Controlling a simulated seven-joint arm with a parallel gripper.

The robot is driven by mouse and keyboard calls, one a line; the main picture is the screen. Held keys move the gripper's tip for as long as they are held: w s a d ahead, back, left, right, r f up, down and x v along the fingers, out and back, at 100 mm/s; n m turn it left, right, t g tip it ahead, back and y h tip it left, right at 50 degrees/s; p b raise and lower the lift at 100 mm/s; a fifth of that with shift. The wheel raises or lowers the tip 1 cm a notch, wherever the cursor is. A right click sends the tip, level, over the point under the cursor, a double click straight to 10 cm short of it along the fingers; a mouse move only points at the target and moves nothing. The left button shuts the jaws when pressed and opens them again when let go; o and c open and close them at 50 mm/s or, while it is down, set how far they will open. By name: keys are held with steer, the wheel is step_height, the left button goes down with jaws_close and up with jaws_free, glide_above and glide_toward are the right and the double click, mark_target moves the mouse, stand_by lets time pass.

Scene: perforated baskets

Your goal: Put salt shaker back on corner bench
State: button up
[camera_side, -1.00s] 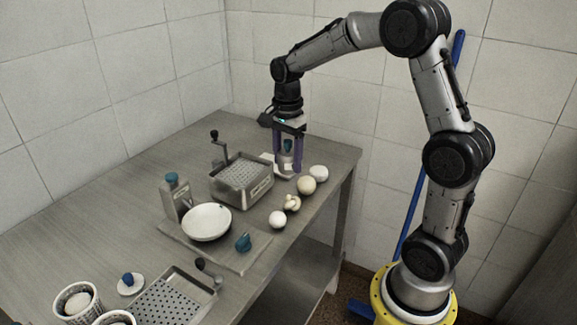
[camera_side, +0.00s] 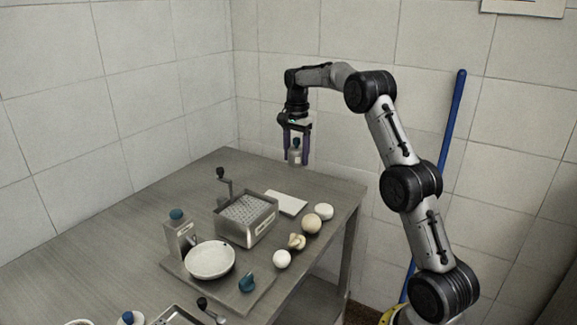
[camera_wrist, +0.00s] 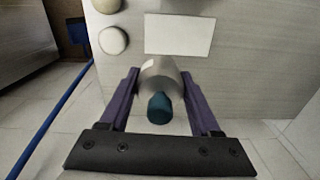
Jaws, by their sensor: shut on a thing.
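The salt shaker (camera_side: 295,155) is a small grey shaker with a blue-green cap. My gripper (camera_side: 296,158) is shut on it and holds it upright in the air above the far right end of the bench. In the wrist view the shaker (camera_wrist: 160,80) sits between the two purple fingers of my gripper (camera_wrist: 162,88), cap toward the camera. The grey metal corner bench (camera_side: 120,238) stands against the tiled walls. Its top also shows below the shaker in the wrist view (camera_wrist: 250,60).
A white card (camera_side: 286,203) lies flat on the bench below the shaker. Beside it are a perforated basket (camera_side: 246,222) with a crank, several round pale items (camera_side: 312,224), a white bowl (camera_side: 210,260) and a teal-capped dispenser (camera_side: 179,238). The bench's back left is bare.

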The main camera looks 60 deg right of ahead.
steer(key=m, duration=0.1)
glide_above(310, 195)
step_height(310, 195, down, 4)
steer(key=shift+f, duration=4.65)
steer(key=shift+f, duration=0.6)
steer(key=o, duration=1.6)
steer(key=shift+c, duration=0.2)
step_height(310, 195, up, 8)
